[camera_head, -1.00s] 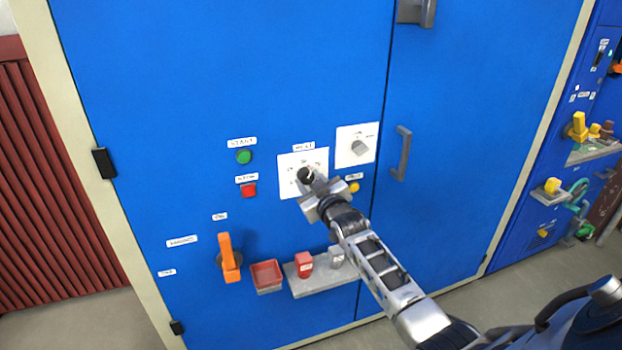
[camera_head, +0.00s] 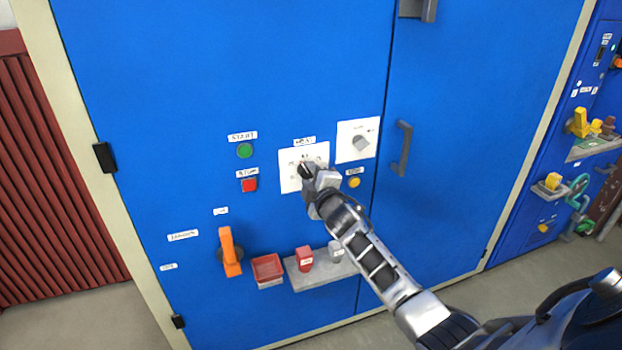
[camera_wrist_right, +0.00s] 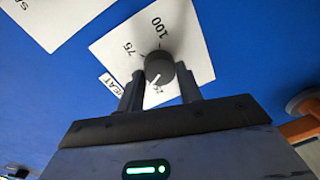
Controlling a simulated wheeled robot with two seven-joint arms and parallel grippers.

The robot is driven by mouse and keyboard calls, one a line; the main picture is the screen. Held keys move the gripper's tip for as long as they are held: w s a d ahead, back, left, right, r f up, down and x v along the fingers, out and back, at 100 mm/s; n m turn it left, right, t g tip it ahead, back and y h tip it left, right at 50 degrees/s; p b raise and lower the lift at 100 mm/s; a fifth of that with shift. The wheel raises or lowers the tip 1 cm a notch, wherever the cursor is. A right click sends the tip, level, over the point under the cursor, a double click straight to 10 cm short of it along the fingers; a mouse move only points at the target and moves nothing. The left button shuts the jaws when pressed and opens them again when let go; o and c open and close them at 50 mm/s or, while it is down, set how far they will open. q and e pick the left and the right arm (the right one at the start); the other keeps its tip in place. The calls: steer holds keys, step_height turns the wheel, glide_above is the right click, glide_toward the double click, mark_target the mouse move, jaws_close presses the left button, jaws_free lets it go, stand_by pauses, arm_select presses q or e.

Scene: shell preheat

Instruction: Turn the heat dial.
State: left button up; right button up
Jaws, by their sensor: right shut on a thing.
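The heat dial is a dark round knob (camera_wrist_right: 160,68) with a pale pointer line, on a white plate (camera_head: 289,180) labelled HEAT on the blue cabinet door. In the right wrist view the plate shows 75 and 100, and the pointer slants toward the gripper side. My right gripper (camera_wrist_right: 160,92) is shut on the dial, one finger on each side. In the head view the right gripper (camera_head: 308,176) covers part of the dial and plate. My left gripper is not in view.
A second grey dial (camera_head: 361,143) is on a plate to the upper right. A green button (camera_head: 244,151), red button (camera_head: 250,185) and yellow button (camera_head: 354,182) are close by. An orange lever (camera_head: 230,252), red tray (camera_head: 267,268) and grey shelf (camera_head: 325,270) are below.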

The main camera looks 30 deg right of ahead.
steer(key=n, duration=0.4)
steer(key=shift+f+h+b, duration=0.1)
steer(key=shift+h+b, duration=0.2)
steer(key=shift+b, duration=0.1)
steer(key=n, duration=0.4)
steer(key=shift+n, duration=0.4)
steer(key=n, duration=0.4)
steer(key=shift+h, duration=0.4)
steer(key=n, duration=0.5)
steer(key=shift+a+f, duration=0.1)
steer(key=o, duration=1)
steer(key=shift+s, duration=0.1)
steer(key=v, duration=1)
steer(key=p+v, duration=0.1)
steer(key=v, duration=0.4)
steer(key=shift+s+a+f, duration=0.15)
steer(key=shift+s+f, duration=0.05)
steer(key=shift+s, duration=0.2)
